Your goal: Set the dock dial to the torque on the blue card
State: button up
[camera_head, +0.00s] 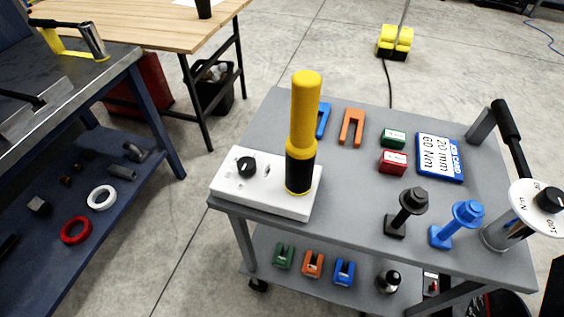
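A white dock (262,201) sits at the left front of the grey cart top. A black dial (246,167) is on its left part; its marks are too small to read. A yellow and black tool (303,133) stands upright in the right part of the dock. The blue card (440,157) lies at the right back of the cart, its text upside down in the head view, showing 20 mm and 60 Nm. My gripper is not in view.
The cart top (352,201) also bears a green block (393,138), a red block (393,162), a black bolt-like piece (408,210), a blue one (457,224) and a white disc with a black knob (537,207). A dark workbench (60,90) stands left. Bare floor lies between.

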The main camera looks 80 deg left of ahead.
aim_at(246, 164)
jog(key=k+u, duration=0.2)
jog(key=u, duration=1.55)
jog(key=j+u, duration=0.25)
jog(key=u, duration=0.2)
jog(key=k+j+u, duration=0.1)
jog(key=j+u, duration=0.15)
jog(key=u, duration=0.25)
